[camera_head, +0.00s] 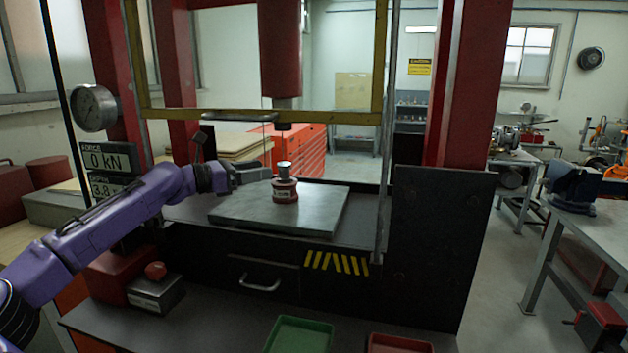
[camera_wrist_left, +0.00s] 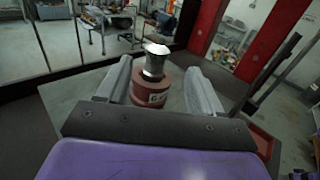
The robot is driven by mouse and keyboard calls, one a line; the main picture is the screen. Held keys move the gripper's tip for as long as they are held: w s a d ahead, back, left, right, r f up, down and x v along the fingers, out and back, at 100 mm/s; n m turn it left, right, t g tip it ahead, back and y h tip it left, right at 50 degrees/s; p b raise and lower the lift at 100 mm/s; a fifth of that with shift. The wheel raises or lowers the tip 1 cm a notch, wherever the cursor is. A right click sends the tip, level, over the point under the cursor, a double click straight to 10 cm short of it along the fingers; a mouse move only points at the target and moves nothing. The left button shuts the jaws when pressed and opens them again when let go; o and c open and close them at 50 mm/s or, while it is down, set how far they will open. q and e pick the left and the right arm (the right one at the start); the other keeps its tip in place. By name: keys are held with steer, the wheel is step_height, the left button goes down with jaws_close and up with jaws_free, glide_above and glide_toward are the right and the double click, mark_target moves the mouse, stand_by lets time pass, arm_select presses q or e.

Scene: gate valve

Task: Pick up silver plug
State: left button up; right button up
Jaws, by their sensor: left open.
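The silver plug (camera_head: 284,168) stands upright on top of a red cylindrical body (camera_head: 285,190), which sits on the grey metal plate (camera_head: 240,216) of the press. My left gripper (camera_head: 262,173) reaches in from the left, just left of the plug at about its height. In the left wrist view, the silver plug (camera_wrist_left: 155,62) and the red body (camera_wrist_left: 150,88) show ahead, between the two open grey fingers. The fingers do not appear to touch the plug. My right gripper is not in view.
A red press ram (camera_head: 280,50) hangs above the plate. A yellow frame (camera_head: 381,60) and red columns surround the opening. A force display (camera_head: 107,162) and gauge stand at left. A green tray (camera_head: 300,335) and a red tray (camera_head: 398,344) lie on the front shelf.

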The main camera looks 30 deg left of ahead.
mark_target(284, 164)
arm_select(q)
steer(key=shift+w+a, duration=0.1)
steer(key=shift+w, duration=0.3)
steer(key=p+x, duration=0.1)
steer(key=x, duration=0.6)
steer(key=shift+w+f, duration=0.1)
steer(key=shift+f, duration=0.05)
jaws_close()
